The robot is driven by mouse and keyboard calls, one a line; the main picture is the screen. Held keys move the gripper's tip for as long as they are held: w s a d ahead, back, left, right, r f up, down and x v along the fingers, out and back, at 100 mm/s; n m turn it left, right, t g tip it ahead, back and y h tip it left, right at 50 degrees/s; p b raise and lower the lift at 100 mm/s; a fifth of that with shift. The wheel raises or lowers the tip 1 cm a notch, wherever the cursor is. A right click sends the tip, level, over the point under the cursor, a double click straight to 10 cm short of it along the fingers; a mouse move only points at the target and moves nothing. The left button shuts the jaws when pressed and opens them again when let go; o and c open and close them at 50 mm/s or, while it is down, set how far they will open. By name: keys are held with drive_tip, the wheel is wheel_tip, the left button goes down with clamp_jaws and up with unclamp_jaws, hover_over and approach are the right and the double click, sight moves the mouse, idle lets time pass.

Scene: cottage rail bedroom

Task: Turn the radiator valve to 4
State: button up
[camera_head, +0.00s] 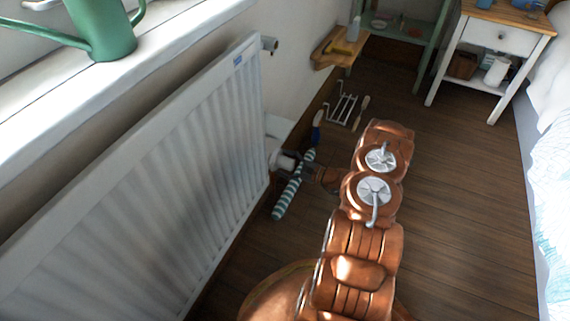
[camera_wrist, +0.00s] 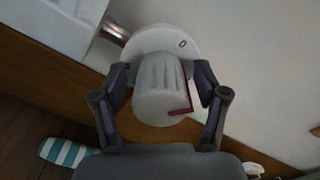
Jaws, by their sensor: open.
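The white radiator (camera_head: 150,170) runs along the wall below the window sill. Its valve (camera_head: 285,161) is at the radiator's right end, low down, partly hidden by my gripper. In the wrist view the valve knob (camera_wrist: 160,88) is white and ribbed, with a red mark (camera_wrist: 186,98) on its lower right side. A round white collar behind it shows a "0" at the upper right; other numbers are not readable. My gripper (camera_wrist: 160,78) is open, with one finger on each side of the knob. I cannot tell whether the fingers touch it.
A teal-and-white striped roll (camera_head: 294,186) lies on the floor beside the gripper. A wire rack (camera_head: 342,108) and a wooden wall shelf (camera_head: 338,50) are beyond. A white side table (camera_head: 490,45) and a bed (camera_head: 550,160) stand right. A green watering can (camera_head: 105,30) is on the sill.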

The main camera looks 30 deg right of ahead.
drive_tip(key=shift+c, duration=0.4)
drive_tip(key=c, duration=1.1)
